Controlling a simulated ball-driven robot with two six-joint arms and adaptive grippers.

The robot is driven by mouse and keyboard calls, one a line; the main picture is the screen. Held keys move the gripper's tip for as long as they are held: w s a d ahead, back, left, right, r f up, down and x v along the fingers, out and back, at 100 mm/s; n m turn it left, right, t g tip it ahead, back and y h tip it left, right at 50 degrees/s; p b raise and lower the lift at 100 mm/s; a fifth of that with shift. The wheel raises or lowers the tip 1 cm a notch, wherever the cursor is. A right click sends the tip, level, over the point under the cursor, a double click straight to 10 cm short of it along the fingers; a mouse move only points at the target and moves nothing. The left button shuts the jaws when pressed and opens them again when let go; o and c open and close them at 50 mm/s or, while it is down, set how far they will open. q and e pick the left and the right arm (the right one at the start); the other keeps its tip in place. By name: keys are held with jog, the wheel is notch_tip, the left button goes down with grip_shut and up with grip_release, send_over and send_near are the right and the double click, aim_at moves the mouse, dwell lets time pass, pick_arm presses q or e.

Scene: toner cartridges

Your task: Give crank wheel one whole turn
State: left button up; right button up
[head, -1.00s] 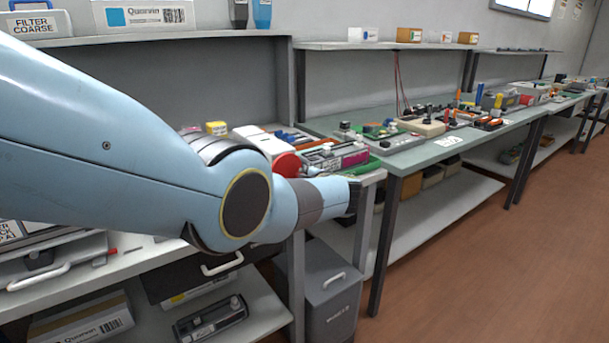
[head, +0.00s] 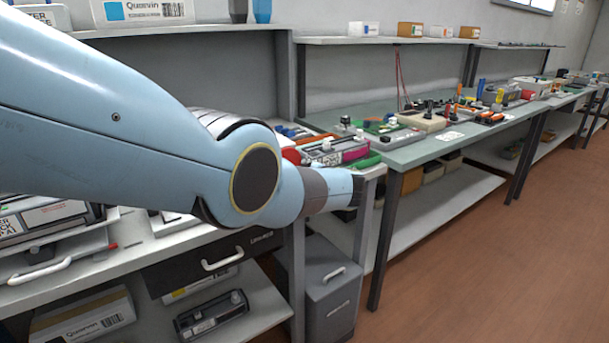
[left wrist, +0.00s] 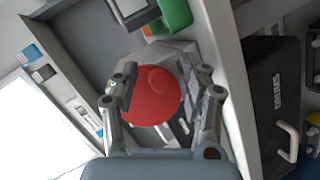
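A red round disc, which looks like the crank wheel (left wrist: 153,98), fills the middle of the left wrist view. It has a small raised round part near its upper side. In the head view only a sliver of red (head: 291,155) shows behind my left arm. My left gripper (left wrist: 164,92) is open, with one finger on each side of the disc as seen from the wrist. Whether the fingers touch it cannot be told. My right gripper is in neither view.
A toner cartridge with a magenta end (head: 355,150) lies just beyond my arm at the bench corner. A green worktable (head: 400,153) with several parts runs to the right. A grey bin (head: 332,285) stands below. The brown floor (head: 470,270) is clear.

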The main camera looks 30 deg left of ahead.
pick_arm(q)
jog(key=shift+a, duration=0.1)
jog(key=shift+s, duration=0.1)
jog(key=v, duration=1.2)
